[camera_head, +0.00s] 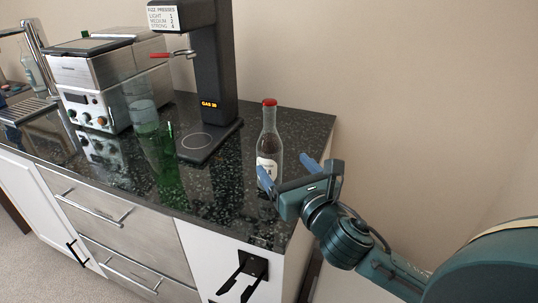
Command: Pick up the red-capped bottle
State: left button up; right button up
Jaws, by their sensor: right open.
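The red-capped bottle (269,146) stands upright on the dark speckled counter (220,183), near its right end. It has clear glass, a dark lower part and a pale label. My right gripper (286,168) reaches in from the right, with its two blue fingers apart. The fingers hide part of the bottle's lower body. My left gripper is not in view.
A black soda machine (212,70) stands behind and left of the bottle. A green glass (166,145) and a clear glass (143,116) stand further left, near a steel coffee machine (90,80). The counter's right edge is close to the bottle.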

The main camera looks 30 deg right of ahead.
aim_at(274, 154)
jog(key=w, duration=0.4)
jog(key=shift+d, duration=0.1)
jog(key=w, duration=0.5)
jog(key=shift+d+f, duration=0.2)
jog(key=shift+f, duration=0.1)
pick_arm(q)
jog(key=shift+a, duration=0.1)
